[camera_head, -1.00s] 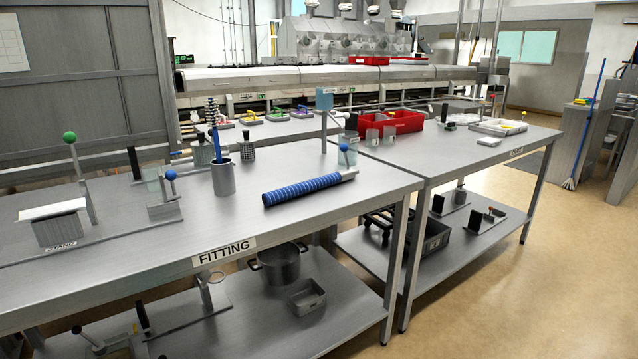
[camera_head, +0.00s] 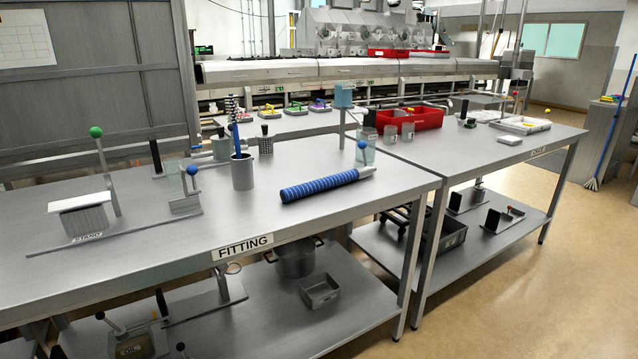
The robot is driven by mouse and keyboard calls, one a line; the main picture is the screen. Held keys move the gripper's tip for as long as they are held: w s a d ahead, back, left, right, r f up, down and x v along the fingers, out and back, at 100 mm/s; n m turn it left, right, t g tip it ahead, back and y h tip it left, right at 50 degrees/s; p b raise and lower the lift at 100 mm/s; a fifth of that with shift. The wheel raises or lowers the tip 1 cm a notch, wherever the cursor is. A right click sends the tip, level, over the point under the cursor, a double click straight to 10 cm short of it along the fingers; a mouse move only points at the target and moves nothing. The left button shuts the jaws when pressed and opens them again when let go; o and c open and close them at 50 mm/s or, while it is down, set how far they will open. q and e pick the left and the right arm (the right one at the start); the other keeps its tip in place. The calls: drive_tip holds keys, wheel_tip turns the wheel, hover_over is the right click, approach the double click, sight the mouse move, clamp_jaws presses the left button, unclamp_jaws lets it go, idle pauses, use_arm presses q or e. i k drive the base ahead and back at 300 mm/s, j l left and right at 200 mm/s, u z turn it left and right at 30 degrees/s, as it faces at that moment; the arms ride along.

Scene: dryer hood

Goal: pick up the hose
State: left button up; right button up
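The hose (camera_head: 320,186) is a blue ribbed tube with a grey end piece at its right end. It lies on the grey metal table marked FITTING (camera_head: 160,243), near the table's front right part. Nothing touches it from above. Neither of my grippers shows in the head view.
A grey cup (camera_head: 242,172) with a blue tool stands left of the hose. A stand with a green knob (camera_head: 96,132) is at the table's left. A blue-knobbed lever (camera_head: 362,146) and glass jar stand behind the hose's right end. A second table (camera_head: 470,155) holds a red bin (camera_head: 412,118).

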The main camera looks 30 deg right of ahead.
sight(299, 190)
drive_tip(key=l+u, duration=0.2)
drive_tip(key=u, duration=0.2)
drive_tip(key=l+u, duration=0.45)
drive_tip(key=u, duration=0.3)
drive_tip(key=l+u, duration=0.35)
drive_tip(key=k+l+u, duration=0.2)
drive_tip(key=l, duration=0.3)
drive_tip(key=k+l+u, duration=0.2)
drive_tip(key=l, duration=0.3)
drive_tip(key=k+l+u, duration=0.15)
drive_tip(key=l, duration=0.3)
drive_tip(key=k+l+u, duration=0.2)
drive_tip(key=k+l, duration=0.15)
